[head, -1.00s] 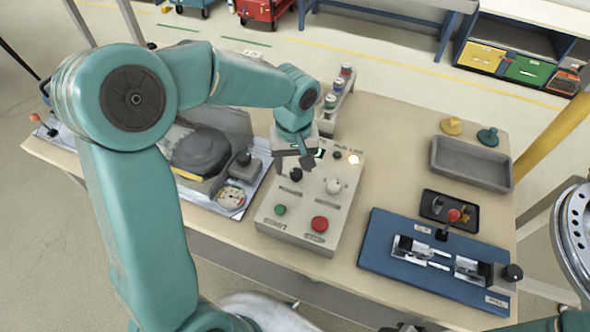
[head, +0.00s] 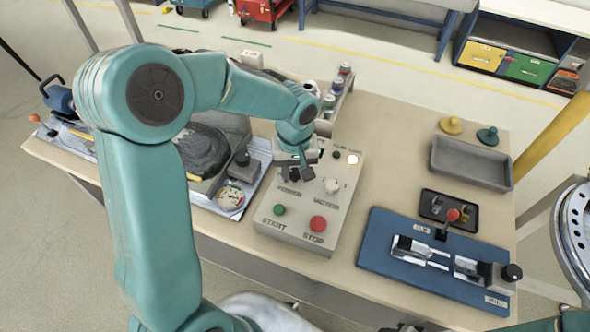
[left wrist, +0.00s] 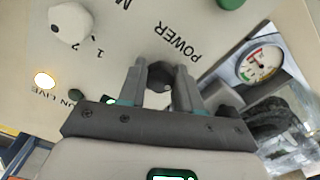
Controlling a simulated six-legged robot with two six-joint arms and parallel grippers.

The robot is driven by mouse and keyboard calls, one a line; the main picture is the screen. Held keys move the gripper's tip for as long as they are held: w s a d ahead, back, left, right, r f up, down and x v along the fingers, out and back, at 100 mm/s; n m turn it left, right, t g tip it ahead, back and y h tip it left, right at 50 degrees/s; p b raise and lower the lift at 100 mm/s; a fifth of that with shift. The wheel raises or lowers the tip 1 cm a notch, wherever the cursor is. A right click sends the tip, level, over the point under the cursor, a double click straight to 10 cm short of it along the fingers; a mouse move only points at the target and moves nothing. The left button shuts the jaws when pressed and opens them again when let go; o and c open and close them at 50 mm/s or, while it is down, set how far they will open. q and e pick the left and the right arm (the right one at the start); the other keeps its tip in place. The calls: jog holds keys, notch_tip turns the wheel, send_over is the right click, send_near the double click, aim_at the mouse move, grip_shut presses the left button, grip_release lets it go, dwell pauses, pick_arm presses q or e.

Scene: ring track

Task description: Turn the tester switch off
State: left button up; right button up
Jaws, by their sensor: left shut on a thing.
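The tester box (head: 299,211) is a beige panel on the table in the head view. Its black POWER knob (left wrist: 160,84) sits between my left gripper's fingers in the left wrist view, beside the POWER label. My left gripper (left wrist: 160,70) is shut on this knob and partly hides it. In the head view my left gripper (head: 294,171) covers most of the knob, so its setting is hard to read. A lamp (head: 352,159) on the box glows warm white.
A white MOTOR knob (head: 332,186), a green START button (head: 279,210) and a red STOP button (head: 318,223) are close by on the box. A dial gauge (head: 231,196) lies left. A blue clamp board (head: 385,258) and grey tray (head: 470,165) stand right.

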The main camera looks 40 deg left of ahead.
aim_at(295, 172)
pick_arm(q)
jog(key=shift+m, duration=0.3)
jog(key=m, duration=0.3)
jog(key=shift+r+m+b, duration=0.1)
jog(key=shift+m+b, duration=0.25)
jog(key=shift+m, duration=0.05)
jog(key=m, duration=0.4)
jog(key=shift+m, duration=0.3)
jog(key=m, duration=0.4)
jog(key=shift+w+r, duration=0.1)
jog(key=m+p, duration=0.1)
jog(key=m, duration=0.3)
jog(key=shift+m, duration=0.3)
jog(key=o, duration=1)
jog(key=shift+o, duration=0.2)
notch_tip(295, 172, up, 16)
jog(key=shift+p, duration=0.3)
